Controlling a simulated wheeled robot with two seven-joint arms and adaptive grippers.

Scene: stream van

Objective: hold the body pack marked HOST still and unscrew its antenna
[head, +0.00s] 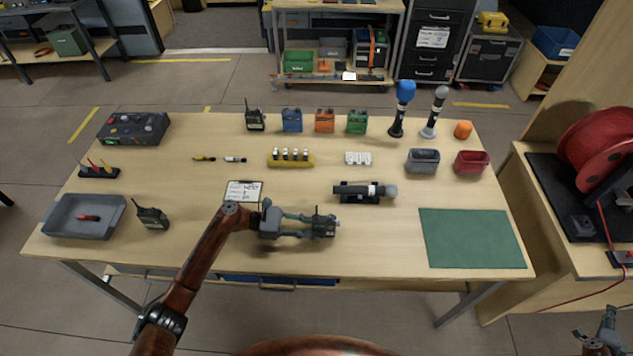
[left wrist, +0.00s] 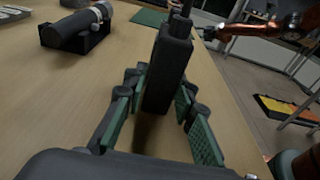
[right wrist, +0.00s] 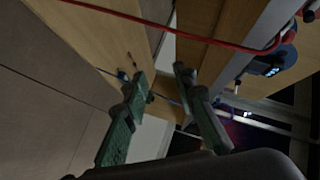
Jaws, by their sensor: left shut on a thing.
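My left gripper (head: 318,228) is shut on a black body pack (head: 326,226) near the table's front middle. In the left wrist view the pack (left wrist: 168,72) is between the green-padded fingers, its antenna (left wrist: 183,8) at the far end, partly cut off by the frame's top. No HOST mark can be read on it. Two other dark packs with antennas stand on the table, one at the back (head: 254,118) and one at the left (head: 152,217). My right gripper (head: 602,338) is off the table at the lower right. In the right wrist view its fingers (right wrist: 160,76) are apart and empty.
A handheld microphone in a black cradle (head: 362,193) lies just behind the left gripper. A bare green mat (head: 470,240) covers the front right. A side bench carries a red cable reel (head: 603,150).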

